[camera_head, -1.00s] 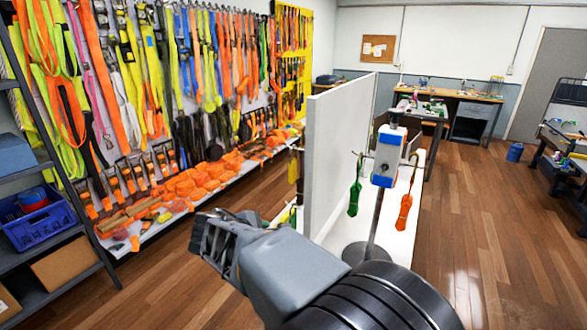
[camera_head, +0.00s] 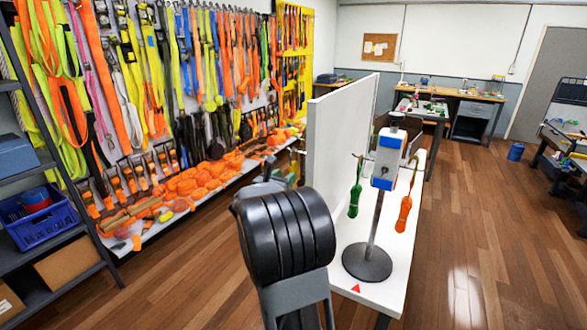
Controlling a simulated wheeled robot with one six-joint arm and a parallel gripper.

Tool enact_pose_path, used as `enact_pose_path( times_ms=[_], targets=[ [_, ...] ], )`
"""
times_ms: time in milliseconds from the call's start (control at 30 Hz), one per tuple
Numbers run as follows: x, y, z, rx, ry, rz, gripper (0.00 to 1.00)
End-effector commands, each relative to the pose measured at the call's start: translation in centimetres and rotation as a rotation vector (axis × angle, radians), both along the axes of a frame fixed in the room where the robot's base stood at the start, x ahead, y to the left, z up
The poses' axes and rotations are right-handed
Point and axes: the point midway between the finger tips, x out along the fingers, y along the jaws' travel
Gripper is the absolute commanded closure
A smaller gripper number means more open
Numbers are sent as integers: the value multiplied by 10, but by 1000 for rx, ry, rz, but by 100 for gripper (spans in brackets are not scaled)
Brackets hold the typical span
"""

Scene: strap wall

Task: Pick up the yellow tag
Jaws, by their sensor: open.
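I cannot make out a yellow tag for certain. A small yellowish shape (camera_head: 293,166) shows just left of the upright white panel, and I cannot tell if it is a tag. On the panel's right side, a green tag (camera_head: 355,197) and an orange tag (camera_head: 403,212) hang from hooks on a stand (camera_head: 386,160) with a blue and white head. My gripper (camera_head: 268,180) is mostly hidden behind the black part of my arm. Only a grey piece of it shows, left of the panel. It is open, and its fingertips are not clearly seen.
The white panel (camera_head: 338,135) stands upright on a narrow white table (camera_head: 390,290), dividing it. A red triangle (camera_head: 355,288) marks the table near its front. Straps hang along the left wall above a low shelf of orange straps (camera_head: 195,183).

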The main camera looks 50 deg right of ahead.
Motion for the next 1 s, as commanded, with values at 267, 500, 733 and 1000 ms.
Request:
enact_pose_path(
  times_ms=[267,500,733,1000],
  targets=[
    [3,-17,1,1,-1,-2,60],
    [10,-48,1,2,0,-3,60],
    [14,-62,-1,3,-2,0,60],
    [14,-62,-1,2,-3,0,65]
  ],
)
